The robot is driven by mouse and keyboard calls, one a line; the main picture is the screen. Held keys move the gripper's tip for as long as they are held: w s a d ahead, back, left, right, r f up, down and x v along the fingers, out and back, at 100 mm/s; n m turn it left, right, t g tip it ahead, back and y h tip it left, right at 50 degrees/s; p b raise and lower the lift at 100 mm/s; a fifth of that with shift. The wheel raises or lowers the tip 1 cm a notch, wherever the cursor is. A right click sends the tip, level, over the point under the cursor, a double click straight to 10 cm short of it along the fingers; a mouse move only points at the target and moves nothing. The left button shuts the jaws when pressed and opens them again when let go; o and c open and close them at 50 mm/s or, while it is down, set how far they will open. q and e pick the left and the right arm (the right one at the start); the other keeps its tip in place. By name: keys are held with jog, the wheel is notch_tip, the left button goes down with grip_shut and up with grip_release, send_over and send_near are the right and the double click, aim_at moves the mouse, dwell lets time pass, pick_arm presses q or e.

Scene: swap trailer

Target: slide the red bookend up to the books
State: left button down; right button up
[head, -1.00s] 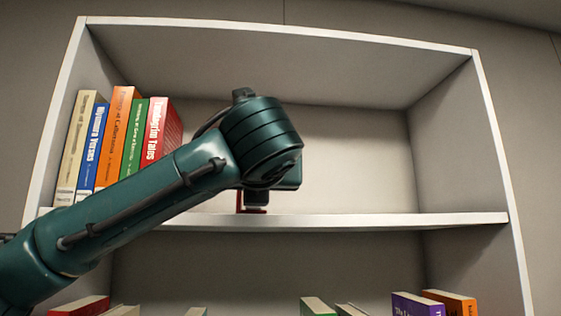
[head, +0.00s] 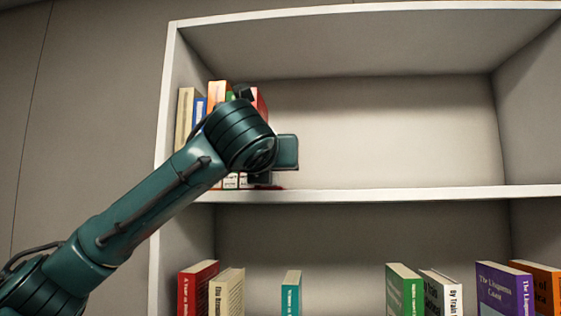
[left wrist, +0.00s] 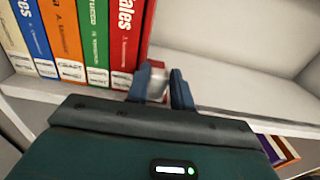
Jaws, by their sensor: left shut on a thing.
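The row of upright books (head: 187,120) stands at the left end of the upper shelf, partly hidden by my left arm. In the left wrist view, the red book (left wrist: 124,38) is the right-hand end of the row. My left gripper (left wrist: 160,86) is shut on the red bookend (head: 272,187), mostly hidden by my wrist and fingers; a thin red strip of it shows on the shelf board. The gripper is just right of the red book. I cannot tell whether bookend and book touch. My right gripper is in neither view.
The upper shelf (head: 400,193) is bare to the right of my gripper. The bookcase's left side wall (head: 165,120) is beyond the books. The lower shelf holds several more books, including a purple one (head: 497,290) and a green one (head: 404,288).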

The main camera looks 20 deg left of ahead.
pick_arm(q)
jog(key=c, duration=1.2)
grip_release()
